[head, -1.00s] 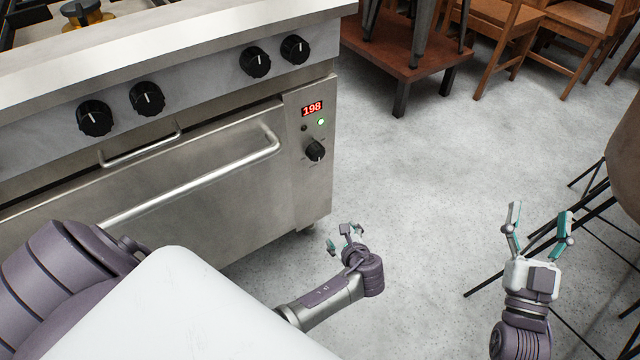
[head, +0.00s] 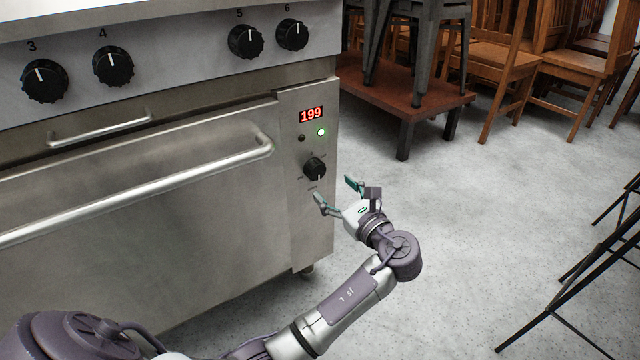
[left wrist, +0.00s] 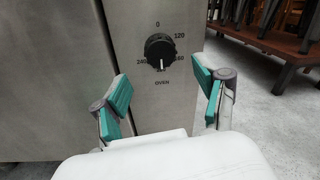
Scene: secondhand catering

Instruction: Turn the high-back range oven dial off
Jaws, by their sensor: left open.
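The oven dial (head: 314,168) is a black knob on the narrow right-hand panel of the range, below a red display (head: 311,115) reading 199 and a lit green lamp (head: 321,132). In the left wrist view the oven dial (left wrist: 159,50) has marks 0, 120, 160 and 240 around it and "OVEN" below. Its white pointer line points down, away from the 0 at the top. My left gripper (head: 336,190) is open and empty, just below and right of the dial, not touching it. In the left wrist view its teal-padded fingers (left wrist: 164,99) stand either side of the dial.
Black burner knobs (head: 113,66) line the panel above. The oven door handle (head: 140,190) sticks out left of the dial. A red-brown table (head: 415,100) with stools on it and wooden chairs (head: 560,62) stand behind right.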

